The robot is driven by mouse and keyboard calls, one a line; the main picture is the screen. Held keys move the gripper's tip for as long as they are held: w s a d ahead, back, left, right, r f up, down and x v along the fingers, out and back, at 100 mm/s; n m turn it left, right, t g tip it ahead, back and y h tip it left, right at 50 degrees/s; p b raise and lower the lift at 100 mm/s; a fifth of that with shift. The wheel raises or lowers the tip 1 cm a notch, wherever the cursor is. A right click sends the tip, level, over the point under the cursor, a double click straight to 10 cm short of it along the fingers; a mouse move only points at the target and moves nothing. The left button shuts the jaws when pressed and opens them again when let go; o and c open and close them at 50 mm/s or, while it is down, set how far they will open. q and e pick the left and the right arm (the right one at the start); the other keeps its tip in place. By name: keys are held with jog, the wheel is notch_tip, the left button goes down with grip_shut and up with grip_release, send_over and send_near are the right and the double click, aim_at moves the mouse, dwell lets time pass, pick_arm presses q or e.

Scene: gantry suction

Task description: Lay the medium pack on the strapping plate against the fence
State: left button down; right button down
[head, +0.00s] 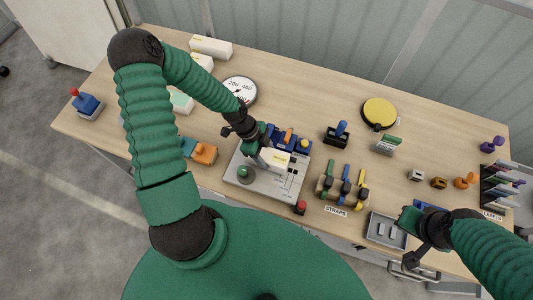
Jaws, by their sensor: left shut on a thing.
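A white pack with a yellow label (277,158), which I take for the medium pack, is at the grey strapping plate (240,168). My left gripper (262,151) is shut on it, coming down from the back left. The pack is just in front of the blue parts (291,137) along the plate's back edge, which may be the fence. I cannot tell if it touches the plate or the fence. My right gripper (405,238) is at the front right near a grey tray; its jaws are too unclear to read.
A strap rack (341,190) and a red button (300,208) stand right of the plate. A round dial (239,91), orange-and-teal item (204,153) and white boxes (211,47) are to the left and back. The grey tray (385,232) is at the front right.

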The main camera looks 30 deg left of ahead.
pick_arm(q)
jog(key=shift+f, duration=0.45)
jog(key=shift+c, duration=2.2)
grip_release()
jog(key=v, duration=1.6)
jog(key=shift+a+r+p, duration=0.2)
jog(key=shift+r+p, duration=0.15)
jog(key=shift+p, duration=0.1)
